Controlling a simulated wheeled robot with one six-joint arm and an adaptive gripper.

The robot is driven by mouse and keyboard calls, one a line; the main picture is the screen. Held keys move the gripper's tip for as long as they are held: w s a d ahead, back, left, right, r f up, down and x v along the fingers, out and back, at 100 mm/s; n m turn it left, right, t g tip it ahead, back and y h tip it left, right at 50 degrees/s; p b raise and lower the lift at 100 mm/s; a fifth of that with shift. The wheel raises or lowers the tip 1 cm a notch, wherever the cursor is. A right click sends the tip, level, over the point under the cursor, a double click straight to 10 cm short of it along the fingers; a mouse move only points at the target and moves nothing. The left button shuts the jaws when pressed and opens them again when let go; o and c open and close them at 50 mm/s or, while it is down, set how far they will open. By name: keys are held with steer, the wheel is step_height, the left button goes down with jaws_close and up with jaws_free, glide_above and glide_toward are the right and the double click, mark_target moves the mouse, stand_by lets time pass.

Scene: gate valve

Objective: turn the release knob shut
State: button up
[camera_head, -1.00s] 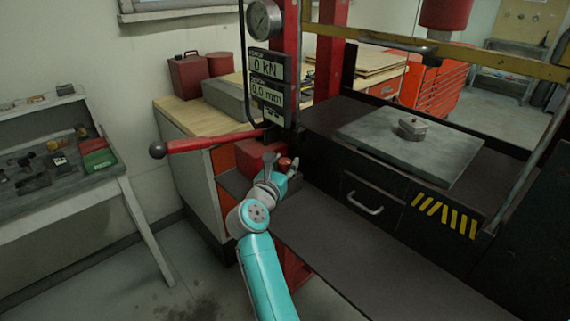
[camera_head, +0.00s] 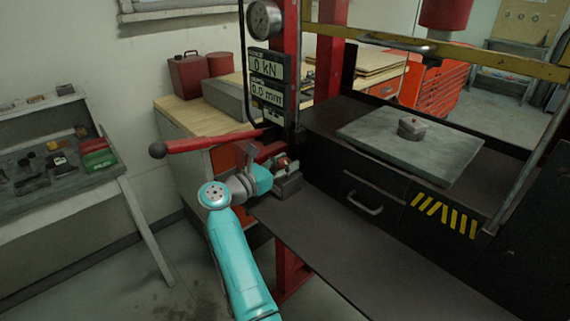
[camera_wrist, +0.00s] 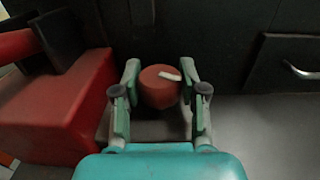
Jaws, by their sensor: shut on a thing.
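The release knob (camera_wrist: 160,88) is a round red knob with a white mark on its face, in the middle of the wrist view. My gripper (camera_wrist: 160,82) has a finger on each side of it and is shut on it. In the head view the knob (camera_head: 283,163) is small and partly hidden by my gripper (camera_head: 281,168). It sits above a grey block (camera_head: 288,186) beside the press frame. The white mark points to the right and slightly down in the wrist view.
A red pump body (camera_wrist: 60,110) stands close on the left, with a long red lever (camera_head: 205,144) reaching left. A dark drawer with a metal handle (camera_head: 363,202) is at the right. Two readouts (camera_head: 268,80) show 0 kN and 0.0 mm. The dark bench surface (camera_head: 330,250) in front is clear.

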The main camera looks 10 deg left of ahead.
steer(key=shift+m+g+h, duration=1.4)
steer(key=shift+g+h, duration=0.3)
steer(key=shift+m+g+h, duration=0.4)
steer(key=shift+m+g, duration=0.1)
steer(key=o, duration=1.2)
steer(key=shift+c, duration=0.2)
steer(key=shift+f+n+t+y, duration=0.1)
steer(key=shift+n+t+y, duration=0.5)
steer(key=shift+t, duration=0.2)
